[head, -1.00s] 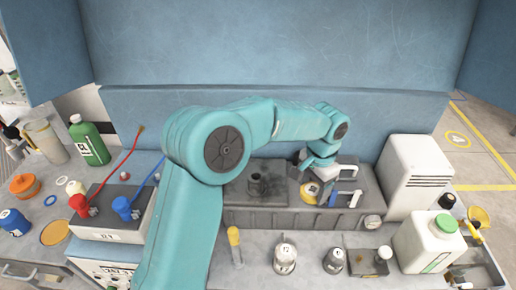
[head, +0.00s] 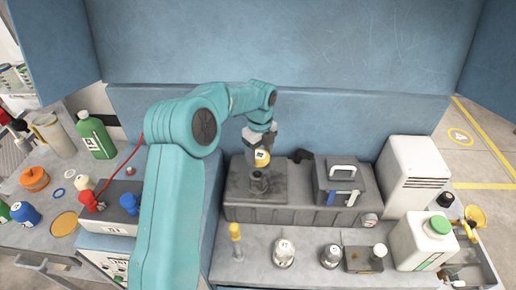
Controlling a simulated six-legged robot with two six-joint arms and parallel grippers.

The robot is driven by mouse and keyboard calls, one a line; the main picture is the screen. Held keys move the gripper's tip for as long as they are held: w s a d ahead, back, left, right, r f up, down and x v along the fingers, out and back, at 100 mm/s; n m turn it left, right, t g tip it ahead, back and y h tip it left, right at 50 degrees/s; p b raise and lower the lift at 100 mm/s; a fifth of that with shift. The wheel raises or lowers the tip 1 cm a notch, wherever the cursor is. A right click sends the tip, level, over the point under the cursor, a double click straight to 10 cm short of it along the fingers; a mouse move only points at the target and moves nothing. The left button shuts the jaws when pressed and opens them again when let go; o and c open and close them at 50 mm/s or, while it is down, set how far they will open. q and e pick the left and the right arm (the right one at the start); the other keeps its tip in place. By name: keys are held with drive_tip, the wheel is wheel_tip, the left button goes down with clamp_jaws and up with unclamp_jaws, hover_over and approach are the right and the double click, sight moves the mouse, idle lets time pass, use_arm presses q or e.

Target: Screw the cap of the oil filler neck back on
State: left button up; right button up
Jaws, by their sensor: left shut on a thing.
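My left gripper (head: 260,146) points down and is shut on a yellow cap with a pale label (head: 262,158). The cap is directly over the dark oil filler neck (head: 259,182), which stands upright on the grey tank (head: 240,212). From this view the cap's lower edge meets the top of the neck, and I cannot tell whether they touch. My right gripper is not in view.
A dark box with a white handle (head: 342,178) stands on the tank to the right. A white cabinet (head: 412,170) and a white jug with a green cap (head: 424,242) are further right. Small containers, including a yellow-topped tube (head: 236,242), line the front.

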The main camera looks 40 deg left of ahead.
sight(257, 155)
use_arm(q)
drive_tip(key=shift+w+a+f, duration=0.15)
drive_tip(key=shift+a, duration=0.3)
drive_tip(key=shift+m, duration=0.3)
drive_tip(key=shift+s+d+r, duration=0.2)
drive_tip(key=shift+s+r, duration=0.15)
drive_tip(key=shift+s, duration=0.15)
drive_tip(key=shift+w+a+f, duration=0.2)
drive_tip(key=shift+w+f, duration=0.1)
drive_tip(key=shift+w, duration=0.1)
drive_tip(key=shift+s+d+f, duration=0.2)
drive_tip(key=shift+s+f, duration=0.1)
drive_tip(key=shift+s, duration=0.05)
drive_tip(key=shift+w+a+f+b, duration=0.1)
drive_tip(key=shift+w+f+b, duration=0.1)
drive_tip(key=shift+f+b, duration=0.3)
drive_tip(key=shift+w+a+f+b, duration=0.15)
drive_tip(key=shift+f+b, duration=0.15)
drive_tip(key=shift+f, duration=0.25)
drive_tip(key=shift+s+d+f+b, duration=0.2)
drive_tip(key=shift+s+f+b, duration=0.1)
drive_tip(key=shift+f+b, duration=0.25)
drive_tip(key=shift+w+a+f+b, duration=0.1)
drive_tip(key=shift+w+f+b, duration=0.1)
drive_tip(key=shift+f, duration=0.25)
drive_tip(key=shift+w+f+b, duration=0.1)
drive_tip(key=shift+f+b, duration=0.05)
drive_tip(key=shift+f, duration=0.3)
drive_tip(key=shift+s+r, duration=0.1)
drive_tip(key=shift+s, duration=0.15)
